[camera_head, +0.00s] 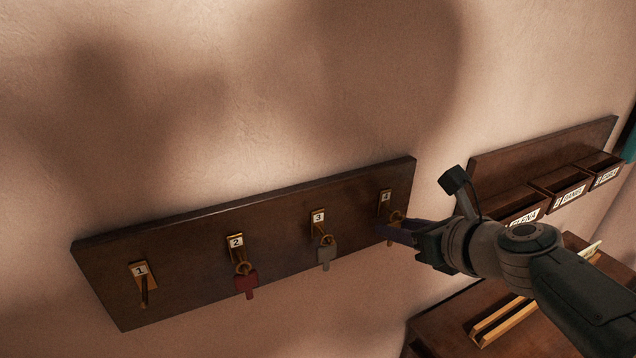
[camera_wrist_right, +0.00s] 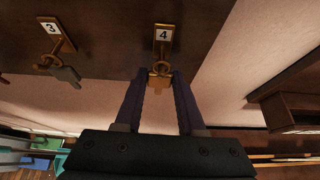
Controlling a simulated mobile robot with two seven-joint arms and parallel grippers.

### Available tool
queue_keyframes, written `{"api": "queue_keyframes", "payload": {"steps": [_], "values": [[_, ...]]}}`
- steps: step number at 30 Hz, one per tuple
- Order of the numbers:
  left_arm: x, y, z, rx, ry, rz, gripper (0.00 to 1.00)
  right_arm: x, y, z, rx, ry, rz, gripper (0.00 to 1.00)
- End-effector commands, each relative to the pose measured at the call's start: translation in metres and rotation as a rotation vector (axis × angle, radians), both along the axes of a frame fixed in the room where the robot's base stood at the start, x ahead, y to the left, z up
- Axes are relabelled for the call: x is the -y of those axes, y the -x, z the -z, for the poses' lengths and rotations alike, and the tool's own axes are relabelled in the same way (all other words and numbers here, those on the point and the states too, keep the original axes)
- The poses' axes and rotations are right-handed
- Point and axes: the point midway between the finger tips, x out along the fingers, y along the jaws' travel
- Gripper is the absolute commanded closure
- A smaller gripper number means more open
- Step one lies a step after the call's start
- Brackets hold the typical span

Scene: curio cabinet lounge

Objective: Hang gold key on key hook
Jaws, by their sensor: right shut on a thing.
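A dark wooden key board (camera_head: 190,262) on the wall has hooks numbered 1 to 3 and one more at the right end, which reads 4 in the wrist view. My right gripper (camera_head: 388,232) is at hook 4 (camera_head: 385,200), shut on the gold key (camera_wrist_right: 159,80). The key's ring (camera_wrist_right: 161,68) is up at the lower end of hook 4 (camera_wrist_right: 164,36). I cannot tell whether the ring is around the hook or only in front of it. In the head view the fingers hide most of the key. My left gripper is not in view.
A red key (camera_head: 246,281) hangs on hook 2 and a grey key (camera_head: 325,253) on hook 3, left of my gripper. Hook 1 (camera_head: 142,284) is empty. Wooden name-labelled boxes (camera_head: 560,195) on a second board are at the right, near my right arm.

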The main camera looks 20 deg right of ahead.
Motion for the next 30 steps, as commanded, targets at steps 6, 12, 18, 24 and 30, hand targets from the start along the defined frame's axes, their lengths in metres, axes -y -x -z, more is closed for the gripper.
{"api": "queue_keyframes", "payload": {"steps": [6,12,18,24,30], "values": [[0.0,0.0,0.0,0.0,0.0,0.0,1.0,0.0,0.0,0.0,-0.001,0.0,-0.001,0.45],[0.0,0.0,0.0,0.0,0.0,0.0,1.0,0.0,0.0,0.0,-0.001,0.0,-0.001,0.26],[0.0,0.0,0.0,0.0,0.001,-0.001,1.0,0.0,0.001,0.0,-0.001,0.0,-0.001,0.26],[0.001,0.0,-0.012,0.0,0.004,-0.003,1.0,0.0,0.014,-0.01,-0.001,0.0,0.0,0.26],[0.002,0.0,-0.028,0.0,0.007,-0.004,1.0,0.003,0.047,-0.028,-0.002,0.001,0.001,0.26]]}}
